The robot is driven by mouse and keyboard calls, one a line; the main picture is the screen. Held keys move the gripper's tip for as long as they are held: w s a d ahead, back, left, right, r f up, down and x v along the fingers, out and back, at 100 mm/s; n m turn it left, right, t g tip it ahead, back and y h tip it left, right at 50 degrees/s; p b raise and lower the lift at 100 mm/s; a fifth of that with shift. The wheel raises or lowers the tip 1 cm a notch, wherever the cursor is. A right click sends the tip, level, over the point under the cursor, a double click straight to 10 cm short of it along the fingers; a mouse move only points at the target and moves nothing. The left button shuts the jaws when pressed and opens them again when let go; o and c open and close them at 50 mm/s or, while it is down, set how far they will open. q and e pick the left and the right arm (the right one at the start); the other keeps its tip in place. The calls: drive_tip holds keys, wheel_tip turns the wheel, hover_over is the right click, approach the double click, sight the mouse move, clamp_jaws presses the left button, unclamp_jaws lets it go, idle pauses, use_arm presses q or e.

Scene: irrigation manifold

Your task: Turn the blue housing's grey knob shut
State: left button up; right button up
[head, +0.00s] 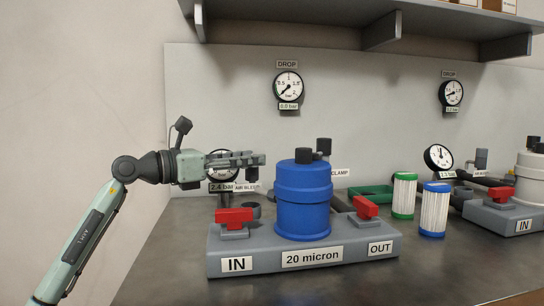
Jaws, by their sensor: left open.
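The blue housing (303,205) stands upright on a grey base (345,250) marked IN, 20 micron and OUT. A dark cap (303,156) sits on its top. My left gripper (261,159) is open and points right, left of the housing's top, in front of the gauge marked 2.4 bar (222,178). An AIR BLEED label (247,187) shows just below the gripper. A small grey part (252,174) shows between label and fingers; the gripper hides most of what is there, so I cannot tell the knob's position or whether the fingers touch it. My right gripper is not in view.
Red handles (234,216) (366,207) stand on both sides of the housing. A CLAMP label (339,172) is behind it. A white housing (531,178) stands at far right. A shelf hangs above.

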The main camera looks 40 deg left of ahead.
use_arm(q)
drive_tip(key=shift+x, duration=2.65)
clamp_jaws()
drive_tip(key=shift+d, duration=0.1)
